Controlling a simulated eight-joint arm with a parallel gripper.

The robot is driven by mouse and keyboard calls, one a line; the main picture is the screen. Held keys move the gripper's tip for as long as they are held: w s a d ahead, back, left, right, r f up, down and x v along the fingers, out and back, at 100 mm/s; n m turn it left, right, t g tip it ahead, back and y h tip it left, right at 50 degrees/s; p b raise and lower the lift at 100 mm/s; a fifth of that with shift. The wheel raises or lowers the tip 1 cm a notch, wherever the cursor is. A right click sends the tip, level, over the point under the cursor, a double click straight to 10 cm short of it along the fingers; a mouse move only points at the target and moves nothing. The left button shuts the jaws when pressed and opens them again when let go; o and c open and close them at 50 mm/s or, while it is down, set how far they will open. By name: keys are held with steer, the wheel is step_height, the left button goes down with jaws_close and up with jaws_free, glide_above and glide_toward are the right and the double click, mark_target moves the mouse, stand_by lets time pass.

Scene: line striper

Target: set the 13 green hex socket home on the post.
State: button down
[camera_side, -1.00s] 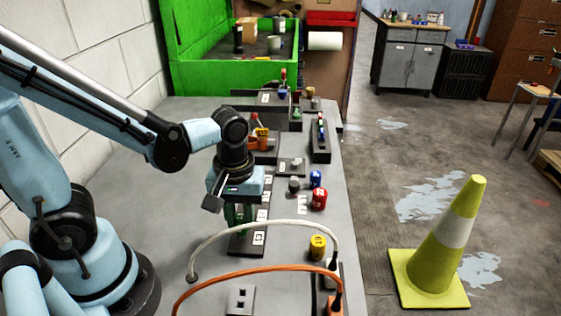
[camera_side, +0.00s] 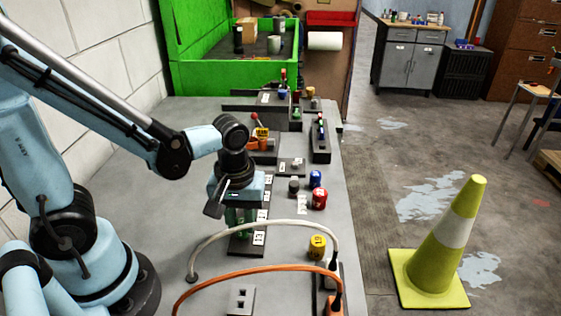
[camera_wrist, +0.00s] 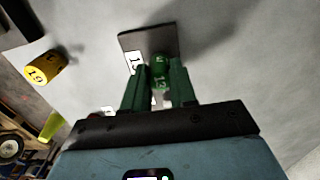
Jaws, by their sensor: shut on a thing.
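My gripper (camera_side: 240,226) points down over the front end of the dark labelled rail in the side view. In the wrist view its two dark green fingers (camera_wrist: 160,76) are shut on the green socket (camera_wrist: 161,66), which has pale markings I cannot read surely. The socket is over or on a dark plate (camera_wrist: 152,40) with a white label reading about 13. The post is hidden by the socket and fingers, so I cannot tell how far the socket sits on it. In the side view the fingers mostly hide the socket.
A yellow socket (camera_side: 317,247) marked 19 stands right of the rail; it also shows in the wrist view (camera_wrist: 45,70). Red (camera_side: 319,199), blue (camera_side: 315,179) and dark (camera_side: 293,186) sockets stand farther back. White (camera_side: 265,223) and orange (camera_side: 255,270) cables arch in front of the rail.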

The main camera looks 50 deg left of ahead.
steer(key=shift+f, duration=0.2)
steer(key=c, duration=0.5)
jaws_free()
steer(key=shift+r, duration=0.1)
steer(key=shift+r, duration=3.35)
steer(key=shift+w+a+r+m+t, duration=0.3)
steer(key=shift+m+t, duration=0.3)
steer(key=shift+m, duration=0.2)
steer(key=shift+w+a+r+m+t, duration=0.55)
steer(key=shift+m+t, duration=0.45)
steer(key=shift+m, duration=0.25)
steer(key=shift+w+a+r+m+t, duration=0.45)
steer(key=shift+r+m+t, duration=0.15)
steer(key=shift+m+t, duration=0.5)
steer(key=shift+w+a+r+m+t, duration=0.5)
steer(key=shift+m+t, duration=0.4)
steer(key=shift+m, duration=0.45)
